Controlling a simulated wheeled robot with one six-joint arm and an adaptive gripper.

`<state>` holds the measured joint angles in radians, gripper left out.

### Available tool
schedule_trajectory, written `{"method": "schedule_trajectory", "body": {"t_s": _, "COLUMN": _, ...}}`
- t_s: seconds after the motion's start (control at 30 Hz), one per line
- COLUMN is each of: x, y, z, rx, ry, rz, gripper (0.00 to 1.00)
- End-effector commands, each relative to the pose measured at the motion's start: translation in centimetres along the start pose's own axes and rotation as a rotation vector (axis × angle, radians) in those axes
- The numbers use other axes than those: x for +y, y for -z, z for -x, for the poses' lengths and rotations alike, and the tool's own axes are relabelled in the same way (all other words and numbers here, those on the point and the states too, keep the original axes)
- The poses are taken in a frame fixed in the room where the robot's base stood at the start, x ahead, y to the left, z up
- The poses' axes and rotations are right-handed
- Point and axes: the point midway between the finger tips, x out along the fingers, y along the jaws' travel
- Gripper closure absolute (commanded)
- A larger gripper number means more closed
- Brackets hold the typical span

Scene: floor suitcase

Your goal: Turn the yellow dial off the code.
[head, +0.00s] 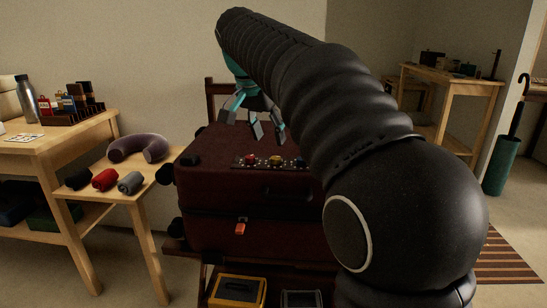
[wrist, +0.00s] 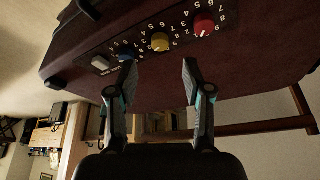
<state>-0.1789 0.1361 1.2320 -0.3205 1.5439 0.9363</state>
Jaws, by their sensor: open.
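The yellow dial (head: 276,160) sits in the middle of a dark strip on top of the dark red suitcase (head: 240,215). In the wrist view the yellow dial (wrist: 160,42) lies ahead of the fingertips, between a red dial (wrist: 203,25) and a blue dial (wrist: 125,54). White digits ring it; its setting is too small to read. My gripper (head: 256,127) is open and empty above the suitcase lid, behind the strip in the head view. In the wrist view my gripper (wrist: 158,72) has its fingers apart, not touching the dial.
A grey button or slider (wrist: 101,62) is beside the blue dial. A red tag (head: 240,228) hangs on the suitcase front. At left, a low wooden table holds a neck pillow (head: 140,148) and rolled cloths (head: 104,179). A yellow case (head: 237,291) is below the suitcase.

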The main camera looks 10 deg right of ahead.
Motion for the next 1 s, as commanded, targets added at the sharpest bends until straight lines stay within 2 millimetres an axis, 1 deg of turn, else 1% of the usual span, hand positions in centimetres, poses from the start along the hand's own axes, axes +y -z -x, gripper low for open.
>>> {"method": "schedule_trajectory", "body": {"t_s": 0.03, "x": 0.1, "y": -0.1, "z": -1.2, "rx": -0.001, "ry": -0.002, "rz": 0.0, "gripper": 0.5}}
{"method": "schedule_trajectory", "body": {"t_s": 0.1, "x": 0.0, "y": -0.1, "z": -2.4, "rx": -0.001, "ry": -0.001, "rz": 0.0, "gripper": 0.5}}
{"method": "schedule_trajectory", "body": {"t_s": 0.3, "x": 0.0, "y": -0.1, "z": -5.1, "rx": -0.001, "ry": -0.001, "rz": 0.0, "gripper": 0.5}}
{"method": "schedule_trajectory", "body": {"t_s": 0.5, "x": 0.0, "y": -0.1, "z": -6.2, "rx": -0.001, "ry": 0.0, "rz": 0.001, "gripper": 0.5}}
{"method": "schedule_trajectory", "body": {"t_s": 0.77, "x": 0.0, "y": 0.0, "z": -6.3, "rx": 0.0, "ry": 0.001, "rz": 0.001, "gripper": 0.5}}
{"method": "schedule_trajectory", "body": {"t_s": 0.8, "x": 0.0, "y": 0.0, "z": -6.3, "rx": 0.0, "ry": 0.001, "rz": 0.001, "gripper": 0.52}}
{"method": "schedule_trajectory", "body": {"t_s": 0.87, "x": 0.0, "y": 0.0, "z": -6.3, "rx": 0.0, "ry": 0.001, "rz": 0.001, "gripper": 0.67}}
{"method": "schedule_trajectory", "body": {"t_s": 0.9, "x": 0.0, "y": 0.0, "z": -6.3, "rx": 0.0, "ry": 0.001, "rz": 0.001, "gripper": 0.77}}
{"method": "schedule_trajectory", "body": {"t_s": 1.0, "x": 0.0, "y": 0.0, "z": -6.3, "rx": 0.0, "ry": 0.001, "rz": 0.001, "gripper": 1.0}}
